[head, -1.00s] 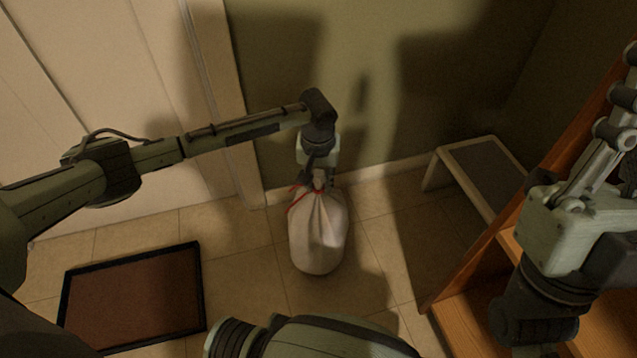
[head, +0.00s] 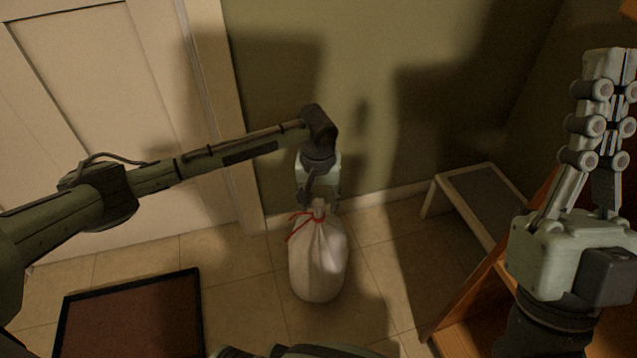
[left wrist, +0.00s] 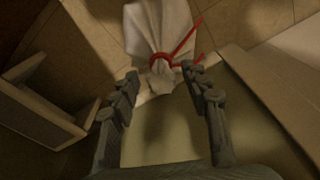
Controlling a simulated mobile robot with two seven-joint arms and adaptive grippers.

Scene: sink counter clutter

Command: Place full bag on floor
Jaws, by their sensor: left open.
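A full white bag (head: 318,268) with a red tie (head: 298,228) around its neck stands upright on the tiled floor near the wall. My left gripper (head: 320,200) is directly above it, pointing down, with its fingers apart. In the left wrist view, the bag's gathered neck (left wrist: 160,68) and red tie lie just beyond and between the open fingertips (left wrist: 163,85). I see no finger pressed on the bag. My right gripper (head: 610,65) is raised at the right edge, pointing up, away from the bag. I see nothing in it, and its finger gap is unclear.
A dark-framed brown mat (head: 130,315) lies on the floor at left. A low step stool (head: 483,200) stands by the wall at right, beside wooden furniture (head: 460,325). A pale door (head: 85,100) is behind my left arm. Floor tiles around the bag are clear.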

